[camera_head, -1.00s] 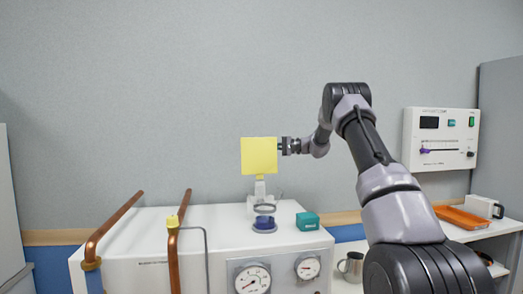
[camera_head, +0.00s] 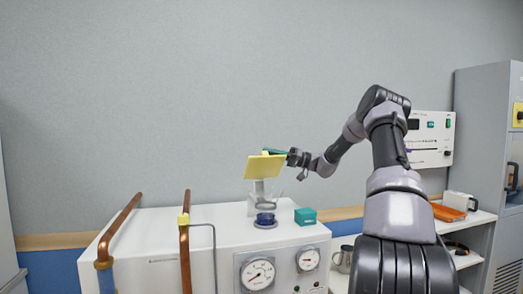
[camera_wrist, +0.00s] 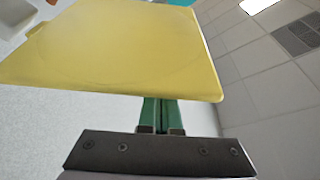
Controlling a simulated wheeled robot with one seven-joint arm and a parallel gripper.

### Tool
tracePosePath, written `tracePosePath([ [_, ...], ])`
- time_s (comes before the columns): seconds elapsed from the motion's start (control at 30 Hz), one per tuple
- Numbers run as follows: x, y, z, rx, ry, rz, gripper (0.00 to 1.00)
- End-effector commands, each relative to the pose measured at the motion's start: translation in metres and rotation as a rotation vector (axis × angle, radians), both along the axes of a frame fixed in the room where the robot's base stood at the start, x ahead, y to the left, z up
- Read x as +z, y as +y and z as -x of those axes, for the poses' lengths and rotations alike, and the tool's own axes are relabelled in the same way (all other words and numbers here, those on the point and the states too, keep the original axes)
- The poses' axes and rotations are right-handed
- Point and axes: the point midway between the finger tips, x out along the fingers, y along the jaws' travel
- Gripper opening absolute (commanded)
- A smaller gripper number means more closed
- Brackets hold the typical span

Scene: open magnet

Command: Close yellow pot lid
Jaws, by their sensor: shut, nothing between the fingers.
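The yellow lid (camera_head: 265,168) is a flat square plate above a clear pot (camera_head: 262,205) on the white cabinet. It is tilted, partly lowered and apart from the pot's rim at the front. My gripper (camera_head: 272,152), with green fingers, is at the lid's upper right edge, behind or on top of it. In the wrist view the lid (camera_wrist: 120,50) fills the upper left, and my green fingers (camera_wrist: 161,115) are together, their tips hidden by the lid. Whether they touch it I cannot tell. A blue round piece (camera_head: 265,219) sits under the pot.
A teal box (camera_head: 305,216) stands right of the pot on the white cabinet (camera_head: 225,235). Copper pipes (camera_head: 185,240) rise at the left, and gauges (camera_head: 257,274) are on the front. A shelf with an orange tray (camera_head: 447,212) is at the right.

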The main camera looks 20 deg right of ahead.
Motion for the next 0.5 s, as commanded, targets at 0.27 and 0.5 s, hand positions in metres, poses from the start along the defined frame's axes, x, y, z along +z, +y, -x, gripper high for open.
tracePosePath([
  [0.27,-0.024,-0.009,0.029,-0.003,-0.262,-0.004,0.0],
  [0.5,-0.047,-0.008,0.049,-0.003,-0.268,-0.002,0.0],
])
